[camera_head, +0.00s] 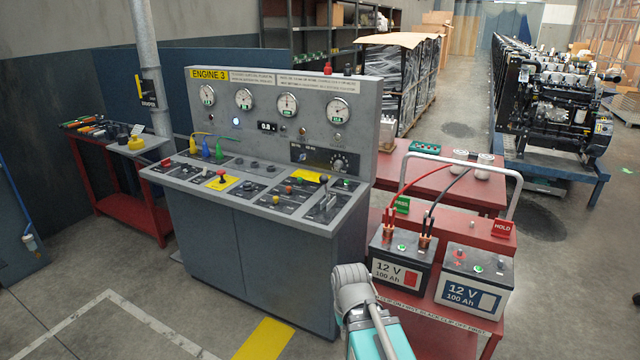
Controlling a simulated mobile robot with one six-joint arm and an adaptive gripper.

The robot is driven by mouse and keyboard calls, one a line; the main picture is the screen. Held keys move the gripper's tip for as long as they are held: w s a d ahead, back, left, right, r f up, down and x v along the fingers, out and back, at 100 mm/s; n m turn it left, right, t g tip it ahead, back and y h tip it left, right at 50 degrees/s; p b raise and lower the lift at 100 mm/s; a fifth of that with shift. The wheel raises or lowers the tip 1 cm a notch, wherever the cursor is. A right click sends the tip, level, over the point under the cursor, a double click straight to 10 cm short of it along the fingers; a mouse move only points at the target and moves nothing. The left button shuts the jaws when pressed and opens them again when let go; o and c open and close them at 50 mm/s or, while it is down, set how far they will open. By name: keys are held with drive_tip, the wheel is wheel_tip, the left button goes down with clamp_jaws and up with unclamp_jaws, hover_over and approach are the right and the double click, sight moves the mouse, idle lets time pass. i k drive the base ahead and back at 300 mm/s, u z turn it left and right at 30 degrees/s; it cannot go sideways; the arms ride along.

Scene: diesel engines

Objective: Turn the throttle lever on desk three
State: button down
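The grey control desk (253,250) carries a yellow "ENGINE 3" label (207,74) on its upright gauge panel. A lever (324,196) with a dark knob stands up from a slotted plate at the right end of the sloped top. It looks like the throttle lever, but its lettering is too small to read. Part of my arm, grey and teal, rises at the bottom centre, in front of the desk's right end. My gripper is not in view, so its state and its distance from the lever do not show.
A red cart (458,318) with two 12 V batteries (400,262) and cables stands close to the desk's right side. A red tool bench (128,195) stands at left. Several engines (560,105) stand at back right. Floor in front of the desk is clear.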

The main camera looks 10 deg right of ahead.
sight(323, 179)
drive_tip(key=z, duration=0.1)
drive_tip(key=i, duration=1)
drive_tip(key=u, duration=0.05)
